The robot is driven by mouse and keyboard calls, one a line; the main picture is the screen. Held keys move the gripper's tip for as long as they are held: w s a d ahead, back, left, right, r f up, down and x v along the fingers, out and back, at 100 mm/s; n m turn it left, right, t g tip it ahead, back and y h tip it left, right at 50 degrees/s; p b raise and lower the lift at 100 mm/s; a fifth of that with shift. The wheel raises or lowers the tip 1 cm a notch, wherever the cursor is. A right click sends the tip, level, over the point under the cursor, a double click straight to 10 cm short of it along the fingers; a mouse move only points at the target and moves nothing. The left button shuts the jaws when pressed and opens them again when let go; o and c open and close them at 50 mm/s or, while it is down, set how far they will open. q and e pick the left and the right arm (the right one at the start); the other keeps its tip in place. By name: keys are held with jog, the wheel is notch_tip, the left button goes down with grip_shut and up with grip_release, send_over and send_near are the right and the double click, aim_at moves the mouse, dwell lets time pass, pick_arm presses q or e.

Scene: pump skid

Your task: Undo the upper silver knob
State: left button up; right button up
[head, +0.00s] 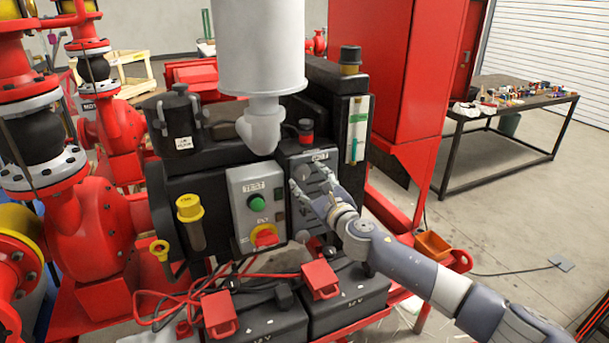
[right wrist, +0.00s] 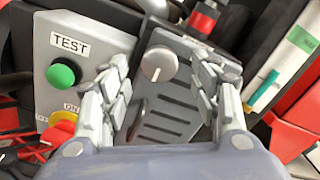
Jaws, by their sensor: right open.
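The upper silver knob (right wrist: 158,64) is a round, light grey knob with a slot-like mark, on the top part of a dark grey slatted cover (right wrist: 165,118). In the head view the knob (head: 302,174) shows just beside my right fingertips. My right gripper (head: 311,181) is open and reaches in from the right. In the right wrist view its fingers (right wrist: 160,82) stand apart to the left and right of the knob, with visible gaps and nothing held. A second small silver knob (head: 302,236) shows lower on the cover. My left gripper is out of view.
A grey box with a green TEST button (head: 257,203) and a red-yellow switch (head: 265,236) stands left of the cover. A white cylinder (head: 261,45) hangs above. Black batteries (head: 345,293) with red clamps lie below. A littered workbench (head: 525,105) stands at right.

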aim_at(304, 174)
jog(key=shift+x, duration=1.95)
jog(key=c, duration=1.1)
